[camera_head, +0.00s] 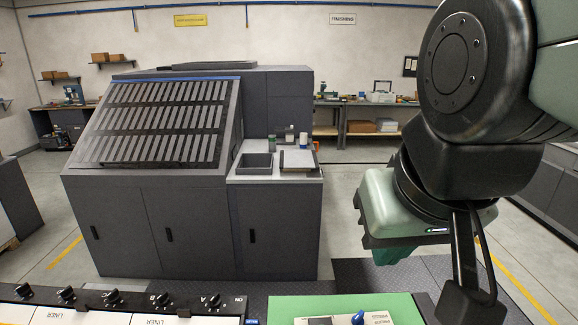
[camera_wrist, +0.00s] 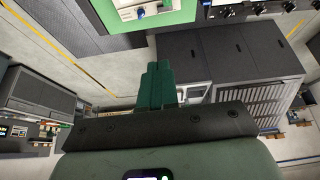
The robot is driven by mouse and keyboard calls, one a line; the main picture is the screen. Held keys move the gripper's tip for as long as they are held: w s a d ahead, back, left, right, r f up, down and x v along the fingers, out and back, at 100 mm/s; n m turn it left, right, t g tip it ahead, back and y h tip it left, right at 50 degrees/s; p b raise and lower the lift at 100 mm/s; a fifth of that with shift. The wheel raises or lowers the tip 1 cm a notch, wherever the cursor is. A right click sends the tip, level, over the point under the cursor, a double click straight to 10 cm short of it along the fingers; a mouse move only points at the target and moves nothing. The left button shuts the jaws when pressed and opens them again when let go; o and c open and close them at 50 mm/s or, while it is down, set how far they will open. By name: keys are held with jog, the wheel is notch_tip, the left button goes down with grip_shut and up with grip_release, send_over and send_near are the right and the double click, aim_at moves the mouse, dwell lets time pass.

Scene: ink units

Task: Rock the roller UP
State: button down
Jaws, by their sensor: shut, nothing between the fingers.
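A white unit labelled as a proof press (camera_head: 375,318) sits on a green mat (camera_head: 290,305) at the bottom edge of the head view, mostly cut off. It carries a blue knob (camera_head: 358,317) and a dark part beside it. The unit (camera_wrist: 125,4) and its blue knob (camera_wrist: 140,12) also show at the top of the wrist view. I cannot make out for certain which part is the roller. My gripper (camera_wrist: 158,68) has its green fingers together and empty. In the head view the fingers (camera_head: 393,256) hang below the wrist, beyond the mat and apart from the unit.
A control panel with several black knobs (camera_head: 115,298) and white labels lies left of the mat. A large grey cabinet machine (camera_head: 150,220) stands behind, with a tray (camera_head: 255,163) on its side counter. Open floor lies between the machine and the panel.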

jog(key=w+a+f+g, duration=0.15)
jog(key=w+f, duration=0.25)
jog(key=w, duration=0.5)
jog(key=g, duration=0.4)
send_over(313, 321)
notch_tip(313, 321, down, 22)
jog(key=shift+d, duration=0.15)
notch_tip(313, 321, down, 14)
jog(key=shift+r, duration=0.1)
